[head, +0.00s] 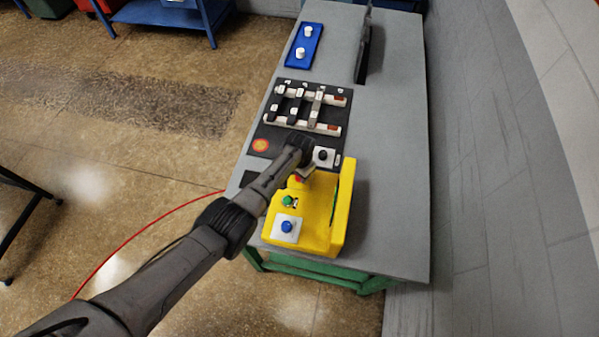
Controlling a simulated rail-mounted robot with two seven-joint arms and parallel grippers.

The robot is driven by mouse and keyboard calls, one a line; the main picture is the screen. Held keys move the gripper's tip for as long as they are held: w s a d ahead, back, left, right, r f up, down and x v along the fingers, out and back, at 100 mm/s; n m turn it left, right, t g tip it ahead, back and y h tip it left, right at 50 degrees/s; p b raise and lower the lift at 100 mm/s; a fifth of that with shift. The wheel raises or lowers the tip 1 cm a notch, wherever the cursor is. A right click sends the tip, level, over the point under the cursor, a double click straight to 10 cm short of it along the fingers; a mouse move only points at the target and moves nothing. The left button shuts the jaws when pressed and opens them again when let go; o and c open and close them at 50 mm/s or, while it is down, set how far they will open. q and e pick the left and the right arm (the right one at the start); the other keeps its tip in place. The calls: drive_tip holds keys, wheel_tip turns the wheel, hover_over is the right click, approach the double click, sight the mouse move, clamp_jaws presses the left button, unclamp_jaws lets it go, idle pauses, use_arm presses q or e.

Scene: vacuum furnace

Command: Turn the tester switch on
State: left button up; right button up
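A yellow box-like unit (347,205) stands on the near end of the grey bench. It carries a blue knob (287,227) on a white plate, a green button (288,201) and a red part (298,179). Behind it is a black panel (283,92) with a dark knob (323,155) on a white plate. I cannot tell which of these is the tester switch. My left gripper (307,173) is over the far edge of the yellow unit, close to the red part. Its wrist covers part of both, and its fingers are too small to read. My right gripper is not in view.
The grey bench (400,150) has clear room to the right. The black panel holds several bars and an orange round mark (260,145). Farther back are a blue plate (304,45) with two white knobs and a dark upright plate (363,50). A red cable (150,229) crosses the floor.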

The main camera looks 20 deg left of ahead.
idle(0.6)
use_arm(q)
drive_tip(key=o, duration=0.9)
drive_tip(key=shift+r, duration=0.3)
drive_tip(key=shift+r+p, duration=1.25)
drive_tip(key=shift+r, duration=5.35)
